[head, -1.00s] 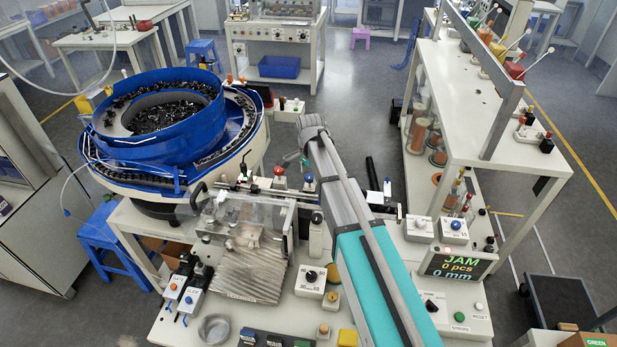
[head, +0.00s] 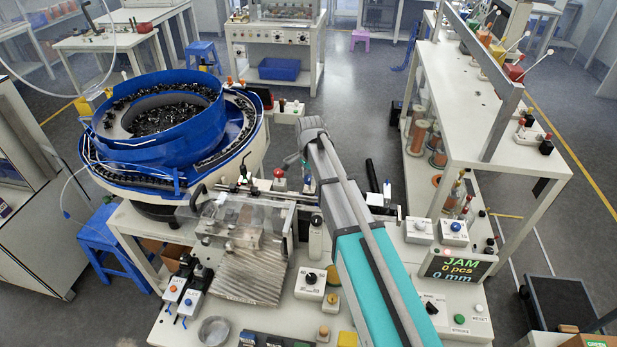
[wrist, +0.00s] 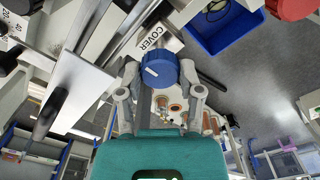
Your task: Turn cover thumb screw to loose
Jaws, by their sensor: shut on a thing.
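The cover thumb screw is a round blue knob (wrist: 158,69) with a white mark on its face, beside a white COVER label (wrist: 151,38) in the wrist view. My gripper (wrist: 160,78) has one finger on each side of the knob and is shut on it. In the head view my gripper (head: 298,161) is at the back of the feeder bench, close to the clear cover (head: 240,213). The knob is not clearly seen there, as my gripper and arm are in front of it.
A blue bowl feeder (head: 150,150) full of dark parts stands to the left. A red knob (head: 279,173) stands close to my gripper. A display (head: 457,266) at the right reads JAM, 0 pcs, 0 mm. A white shelf bench (head: 490,130) stands to the right.

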